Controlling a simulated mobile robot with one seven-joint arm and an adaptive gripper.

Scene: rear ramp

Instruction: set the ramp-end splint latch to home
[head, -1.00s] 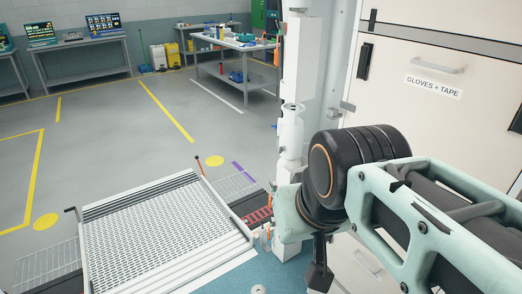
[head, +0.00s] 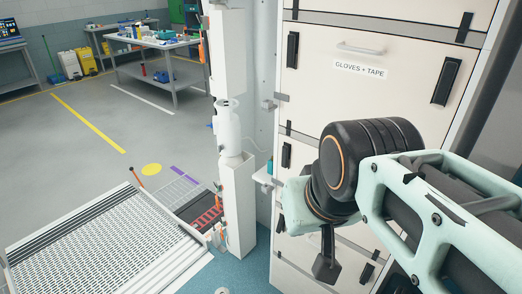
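A tall cream cabinet (head: 375,110) stands at the right in the head view. Its labelled front, "GLOVES + TAPE", carries an upright black latch (head: 292,50) at the left and a tilted black latch (head: 446,81) at the right. Another black latch (head: 286,155) is on the left edge of the front below. No splint label is readable, so I cannot tell which latch is the splint one. My arm covers much of the lower fronts. A dark part at the arm's end (head: 327,267) hangs before the cabinet; its fingers cannot be made out.
A perforated ramp (head: 100,245) lies at lower left. A white post with a white cylinder (head: 230,128) stands between ramp and cabinet. A workbench (head: 155,40) is at the back. Open grey floor lies beyond the ramp; blue floor (head: 240,272) lies before the cabinet.

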